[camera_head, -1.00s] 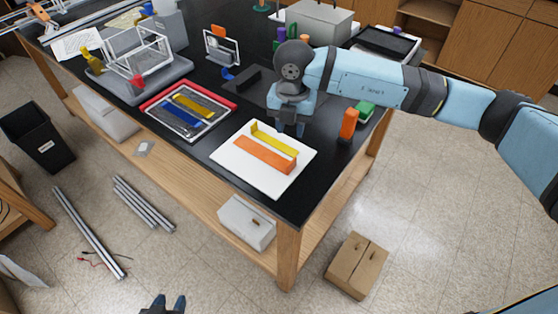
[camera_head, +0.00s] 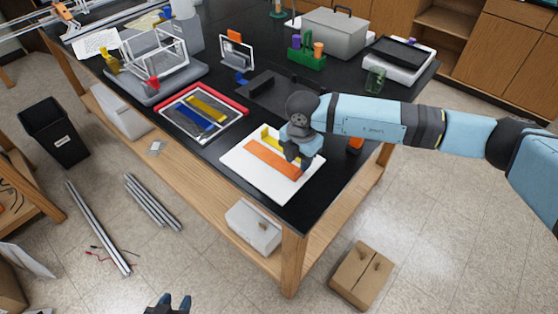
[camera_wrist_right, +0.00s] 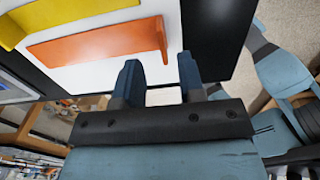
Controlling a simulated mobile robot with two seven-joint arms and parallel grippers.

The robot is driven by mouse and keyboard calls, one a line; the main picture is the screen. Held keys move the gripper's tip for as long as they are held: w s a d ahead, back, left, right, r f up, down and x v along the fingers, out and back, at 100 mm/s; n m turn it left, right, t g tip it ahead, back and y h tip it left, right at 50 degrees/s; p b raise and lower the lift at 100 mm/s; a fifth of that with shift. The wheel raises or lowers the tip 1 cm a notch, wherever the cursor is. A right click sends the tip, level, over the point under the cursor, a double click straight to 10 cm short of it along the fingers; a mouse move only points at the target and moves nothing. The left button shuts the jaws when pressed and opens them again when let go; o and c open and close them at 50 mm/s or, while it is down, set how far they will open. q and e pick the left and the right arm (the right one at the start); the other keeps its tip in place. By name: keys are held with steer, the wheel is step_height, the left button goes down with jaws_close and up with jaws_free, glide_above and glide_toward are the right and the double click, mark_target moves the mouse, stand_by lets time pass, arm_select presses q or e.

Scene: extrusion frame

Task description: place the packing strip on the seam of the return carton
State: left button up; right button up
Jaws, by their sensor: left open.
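An orange strip (camera_head: 270,158) with an upturned right end lies on a white board (camera_head: 250,176) at the table's near corner. A yellow strip (camera_head: 268,134) lies behind it. I cannot tell which strip is the packing strip. My right gripper (camera_head: 299,163) is over the board's right part, by the orange strip's end. In the right wrist view its fingers (camera_wrist_right: 160,82) are apart and empty, just short of the orange strip's end (camera_wrist_right: 105,42). A brown carton (camera_head: 360,276) with a seam along its top stands on the floor. My left gripper (camera_head: 168,303) is open, at the bottom edge.
A red-rimmed tray (camera_head: 164,97) holds a blue and a yellow strip. A green holder (camera_head: 306,55) and a grey case (camera_head: 335,32) stand farther back. A white box (camera_head: 254,226) is on the lower shelf.

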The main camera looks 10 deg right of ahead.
steer(key=f, duration=0.4)
steer(key=shift+s+d+f+p, duration=0.1)
steer(key=shift+d+f+p, duration=0.1)
steer(key=shift+p, duration=0.15)
steer(key=shift+c, duration=0.4)
jaws_close()
